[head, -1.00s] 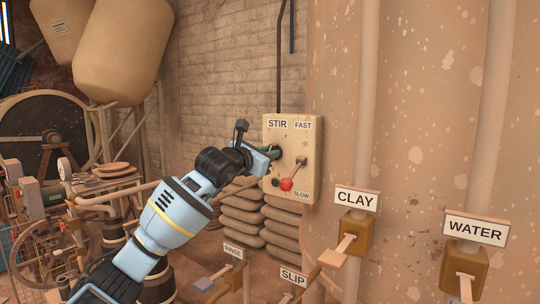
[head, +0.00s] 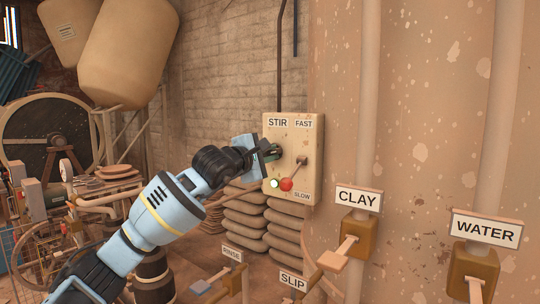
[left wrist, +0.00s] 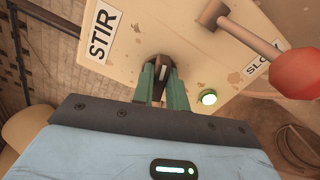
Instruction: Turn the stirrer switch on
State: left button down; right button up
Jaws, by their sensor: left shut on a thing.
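The cream control box (head: 308,150) hangs beside the brick wall, with a STIR label (head: 278,123) at its top left. The dark stirrer switch (left wrist: 159,62) sits below that label. My left gripper (head: 274,153) reaches it from the left. In the left wrist view its green fingers are shut on the switch, one on each side, hiding part of it. A small round lamp (head: 275,183) below the switch is lit pale green, and it also glows in the left wrist view (left wrist: 208,97). My right gripper is not in view.
A lever with a red ball (head: 287,184) sits right of the lamp, between the FAST and SLOW labels. CLAY (head: 356,199) and WATER (head: 486,229) valves stand at the right, RINSE and SLIP valves lower down. Stacked sacks (head: 243,215) lie below the box.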

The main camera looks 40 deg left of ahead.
pick_arm(q)
jog(key=shift+m, duration=1.7)
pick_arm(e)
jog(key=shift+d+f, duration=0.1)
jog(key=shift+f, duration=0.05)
pick_arm(q)
jog(key=shift+f, duration=0.1)
jog(key=c, duration=1.4)
grip_release()
